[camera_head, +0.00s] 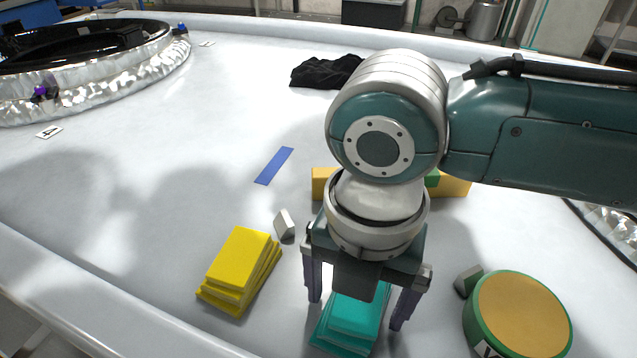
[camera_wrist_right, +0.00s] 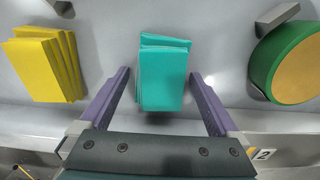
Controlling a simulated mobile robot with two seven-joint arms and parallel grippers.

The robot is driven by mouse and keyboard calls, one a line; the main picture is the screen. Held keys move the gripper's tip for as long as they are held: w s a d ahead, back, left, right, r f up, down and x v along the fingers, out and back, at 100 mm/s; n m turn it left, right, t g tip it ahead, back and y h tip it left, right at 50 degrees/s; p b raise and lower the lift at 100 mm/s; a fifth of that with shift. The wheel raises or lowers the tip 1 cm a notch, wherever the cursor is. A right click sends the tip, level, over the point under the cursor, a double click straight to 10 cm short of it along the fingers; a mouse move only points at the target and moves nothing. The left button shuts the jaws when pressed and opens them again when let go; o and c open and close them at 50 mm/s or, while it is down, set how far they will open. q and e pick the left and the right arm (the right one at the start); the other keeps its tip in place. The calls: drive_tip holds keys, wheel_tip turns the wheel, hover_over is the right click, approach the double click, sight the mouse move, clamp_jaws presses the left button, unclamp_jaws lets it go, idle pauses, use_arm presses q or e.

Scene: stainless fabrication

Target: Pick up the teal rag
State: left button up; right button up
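The teal rag (camera_head: 352,318) is a folded stack lying on the white table near the front edge. It also shows in the right wrist view (camera_wrist_right: 164,75), between the two purple fingers. My right gripper (camera_head: 356,308) is over the rag with its fingers open on either side of it. In the right wrist view my right gripper (camera_wrist_right: 160,85) shows gaps between each finger and the rag, so it is not gripping it. Part of the rag is hidden by the gripper in the head view. My left gripper is not in view.
A yellow folded stack (camera_head: 240,268) lies left of the teal rag. A green-rimmed round block (camera_head: 520,315) stands to the right. Small grey blocks (camera_head: 284,226), a blue strip (camera_head: 274,165), a yellow bar (camera_head: 322,182) and a black cloth (camera_head: 325,72) lie around. The left-middle table is clear.

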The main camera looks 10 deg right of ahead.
drive_tip(key=c, duration=1.2)
drive_tip(key=shift+c, duration=0.2)
wheel_tip(320, 180, up, 20)
drive_tip(key=p, duration=0.5)
